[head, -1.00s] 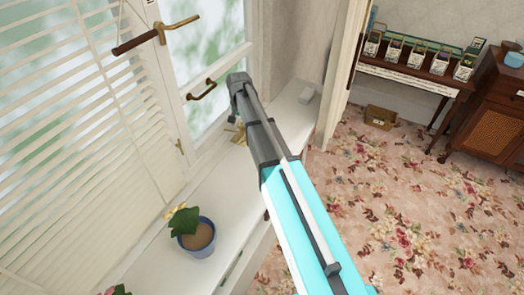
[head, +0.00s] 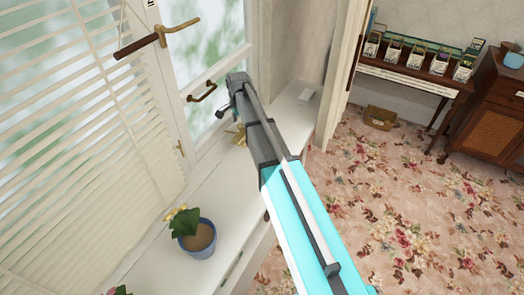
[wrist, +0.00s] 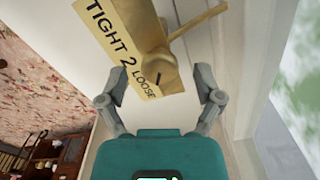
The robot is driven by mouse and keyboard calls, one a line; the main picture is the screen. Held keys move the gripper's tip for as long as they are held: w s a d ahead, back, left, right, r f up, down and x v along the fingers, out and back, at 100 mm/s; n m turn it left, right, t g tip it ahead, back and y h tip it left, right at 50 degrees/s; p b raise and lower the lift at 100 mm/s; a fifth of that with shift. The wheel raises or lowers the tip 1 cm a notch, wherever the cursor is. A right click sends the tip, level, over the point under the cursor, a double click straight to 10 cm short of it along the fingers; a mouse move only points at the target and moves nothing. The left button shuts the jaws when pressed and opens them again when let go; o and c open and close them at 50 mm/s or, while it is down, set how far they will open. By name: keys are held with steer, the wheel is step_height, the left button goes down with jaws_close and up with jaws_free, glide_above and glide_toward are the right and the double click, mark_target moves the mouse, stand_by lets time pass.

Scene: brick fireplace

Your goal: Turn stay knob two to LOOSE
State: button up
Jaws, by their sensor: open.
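In the wrist view a brass plate (wrist: 110,32) carries the words TIGHT, 2 and LOOSE. A brass knob (wrist: 152,58) sits on it, with a short dark mark at its lower edge close to the word LOOSE. My gripper (wrist: 160,98) is open, its two grey fingers on either side below the knob, with nothing between them. I cannot tell whether either finger touches the plate. In the head view one dark finger of my gripper (head: 226,108) shows left of the arm's end, above the sill. Some brass (head: 239,136) shows beside the arm, partly hidden by it.
A brass bar (wrist: 198,19) runs up and right from the knob. The window frame (wrist: 254,75) stands close on the right. On the white sill (head: 222,215) stands a blue flowerpot (head: 200,240). A dark window handle (head: 202,92) and blinds (head: 85,150) are at left.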

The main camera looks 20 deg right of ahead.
mark_target(241, 126)
steer(key=shift+r+p, duration=3.15)
steer(key=shift+r, duration=0.4)
steer(key=s+r+n+p, duration=0.2)
steer(key=s+n, duration=0.4)
steer(key=s, duration=0.7)
steer(key=s+r+n+p, duration=0.2)
steer(key=s+n, duration=0.4)
steer(key=s, duration=0.8)
steer(key=shift+s, duration=0.3)
steer(key=shift+d, duration=0.15)
steer(key=shift+s, duration=0.1)
